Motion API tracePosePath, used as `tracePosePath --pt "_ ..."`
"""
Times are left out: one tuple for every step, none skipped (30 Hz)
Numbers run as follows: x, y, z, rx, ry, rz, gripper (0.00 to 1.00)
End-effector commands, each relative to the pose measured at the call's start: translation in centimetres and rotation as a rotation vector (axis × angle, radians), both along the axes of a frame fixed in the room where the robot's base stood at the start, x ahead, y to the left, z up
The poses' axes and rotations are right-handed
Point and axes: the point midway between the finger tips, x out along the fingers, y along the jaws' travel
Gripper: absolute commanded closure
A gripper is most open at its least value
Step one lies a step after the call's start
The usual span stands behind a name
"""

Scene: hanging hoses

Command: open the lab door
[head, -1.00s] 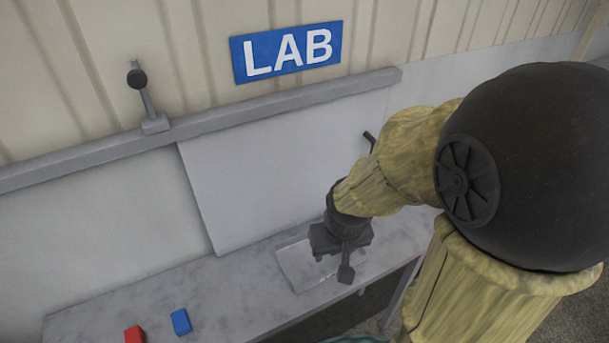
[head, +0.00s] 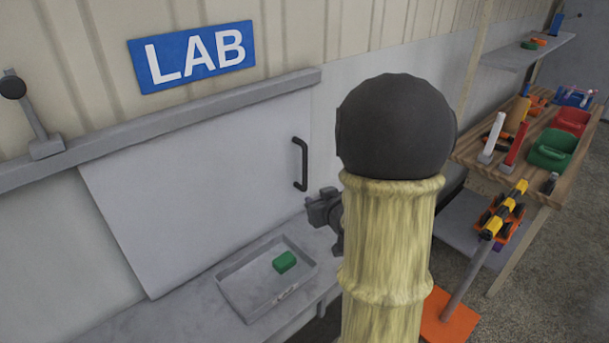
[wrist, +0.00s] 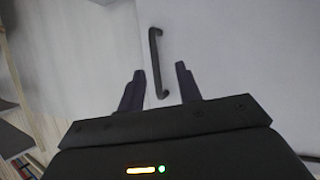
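The lab door (head: 200,180) is a plain pale grey panel below a rail (head: 200,120) and the blue LAB sign (head: 191,57). A black bar handle (head: 300,164) stands upright near its right edge. A grey lever (head: 30,115) with a black knob stands on the rail's left part. My gripper (head: 318,212) is below and right of the handle, partly hidden by my arm. In the wrist view my gripper (wrist: 160,68) is open and empty. The handle (wrist: 154,50) appears ahead, its lower end between the fingers in the picture; contact is not visible.
A grey bench (head: 150,315) runs below the door, with a shallow tray (head: 235,293) holding a green block (head: 285,262). A wooden workbench (head: 480,147) with tools and bins stands at right. An orange-based stand (head: 452,325) is on the floor.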

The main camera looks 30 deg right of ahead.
Motion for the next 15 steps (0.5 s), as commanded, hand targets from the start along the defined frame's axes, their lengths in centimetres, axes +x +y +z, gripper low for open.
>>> tracePosePath --pt "0.1 -1.0 -0.9 0.002 -0.048 0.007 0.65" --pt "0.2 -1.5 -1.0 0.002 -0.081 0.017 0.65" --pt "0.2 -2.0 -1.0 0.005 -0.124 0.029 0.65" --pt "0.1 -2.4 -1.0 0.01 -0.157 0.04 0.65" --pt "0.1 -2.8 -1.0 0.013 -0.187 0.05 0.65" --pt "-0.1 -3.2 -1.0 0.019 -0.23 0.066 0.65" --pt "-0.3 -3.5 -1.1 0.025 -0.26 0.08 0.65" --pt "-0.4 -3.8 -1.1 0.031 -0.29 0.092 0.65" --pt "-0.7 -4.2 -1.0 0.039 -0.328 0.108 0.65" --pt "-1.0 -4.4 -1.0 0.045 -0.354 0.119 0.65" --pt "-1.2 -4.6 -0.9 0.051 -0.377 0.13 0.65" --pt "-1.4 -4.7 -0.8 0.06 -0.402 0.143 0.65" --pt "-1.6 -4.8 -0.7 0.065 -0.418 0.15 0.65" --pt "-1.8 -4.9 -0.6 0.068 -0.431 0.156 0.65" --pt "-1.9 -4.9 -0.5 0.071 -0.442 0.163 0.65"
